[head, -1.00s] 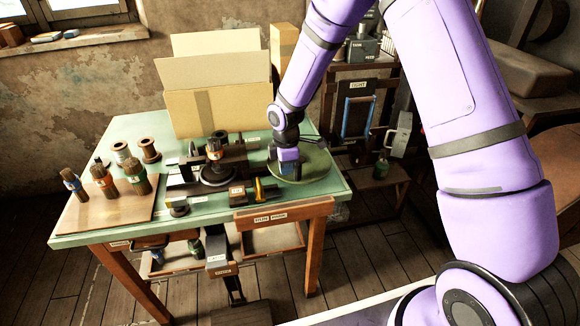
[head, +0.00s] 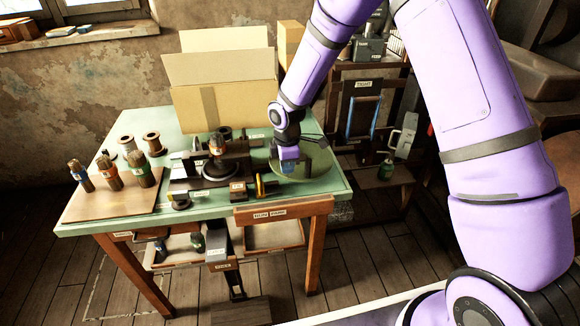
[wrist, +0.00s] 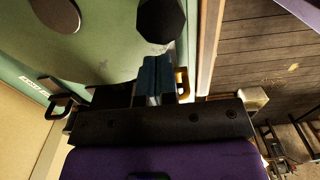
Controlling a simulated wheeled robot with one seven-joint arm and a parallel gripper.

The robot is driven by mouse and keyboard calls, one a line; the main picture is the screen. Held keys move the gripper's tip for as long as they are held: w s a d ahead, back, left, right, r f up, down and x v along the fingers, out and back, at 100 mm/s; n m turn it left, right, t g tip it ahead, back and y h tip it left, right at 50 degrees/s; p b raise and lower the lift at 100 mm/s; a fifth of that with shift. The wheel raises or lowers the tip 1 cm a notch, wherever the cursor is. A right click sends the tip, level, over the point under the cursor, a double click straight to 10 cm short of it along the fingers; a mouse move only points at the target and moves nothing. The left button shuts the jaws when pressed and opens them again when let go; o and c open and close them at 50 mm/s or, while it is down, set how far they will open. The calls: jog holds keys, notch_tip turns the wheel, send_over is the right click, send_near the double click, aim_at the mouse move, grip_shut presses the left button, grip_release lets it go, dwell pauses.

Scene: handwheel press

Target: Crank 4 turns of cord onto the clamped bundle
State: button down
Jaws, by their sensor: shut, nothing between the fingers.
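The clamped bundle (head: 217,146), brown with an orange band, stands upright in the dark press (head: 180,168) on the green table. A wide, flat green disc (head: 318,166), seemingly the handwheel, lies at the table's right side. My gripper (head: 288,157) is over the disc's left part. In the wrist view, my blue fingers (wrist: 155,75) are shut with nothing between them. A black faceted knob (wrist: 162,20) shows just beyond the fingertips, apart in the picture; I cannot tell whether they touch. A dark round piece (wrist: 55,14) lies farther left. Cord on the bundle is too small to make out.
Several banded bundles (head: 111,172) stand on a brown board (head: 92,203) at the table's left. Spools (head: 152,144) stand behind them. An open cardboard box (head: 222,105) fills the table's back. A rack (head: 358,130) stands to the right. Bins hang under the table.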

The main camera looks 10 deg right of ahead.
notch_tip(320, 180, up, 8)
jog(key=shift+f, duration=0.15)
dwell(0.4)
jog(key=s+d+r+m+t, duration=0.1)
jog(key=s+d+r+m, duration=0.5)
jog(key=r, duration=0.5)
jog(key=s+d+r+m+t, duration=0.25)
jog(key=s+d+r, duration=0.35)
jog(key=r, duration=0.5)
jog(key=s+d+r+m, duration=0.1)
jog(key=s+r+m, duration=0.1)
jog(key=s, duration=0.5)
jog(key=s+d+r+m+t, duration=0.1)
jog(key=s+d+r+m, duration=0.1)
jog(key=s+m, duration=0.2)
jog(key=s+d+r+m, duration=0.1)
jog(key=s+r+m, duration=0.1)
jog(key=s, duration=0.7)
jog(key=shift+s+d+m+t, duration=0.25)
jog(key=shift+s+m+t, duration=0.15)
jog(key=shift+m, duration=0.15)
